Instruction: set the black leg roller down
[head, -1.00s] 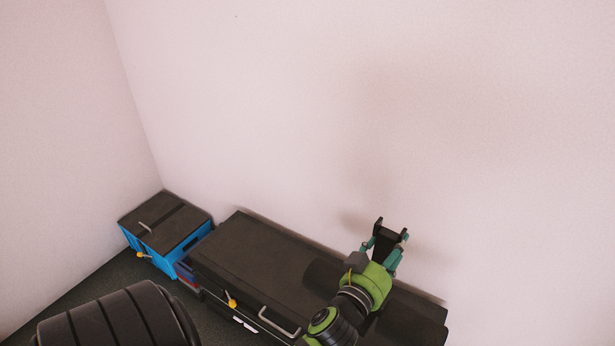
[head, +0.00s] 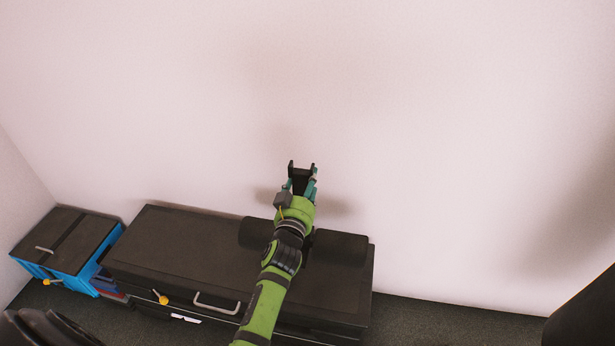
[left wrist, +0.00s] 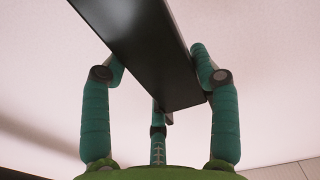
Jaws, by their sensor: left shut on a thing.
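My left gripper (head: 302,184) is raised over the back of the long dark chest, in front of the wall. Its teal fingers are shut on the black leg roller (head: 302,179). The held part looks dark, smooth and flat-sided, and it runs between the fingers in the left wrist view (left wrist: 150,50). It is clear of the chest top. A black cylinder (head: 340,246) lies along the back of the chest top, partly hidden by my left arm. My right gripper is not in view.
The long dark chest (head: 180,250) stands against the wall, with a front handle and a yellow knob. A blue box with a dark lid (head: 60,238) is at its left. The left part of the chest top is clear.

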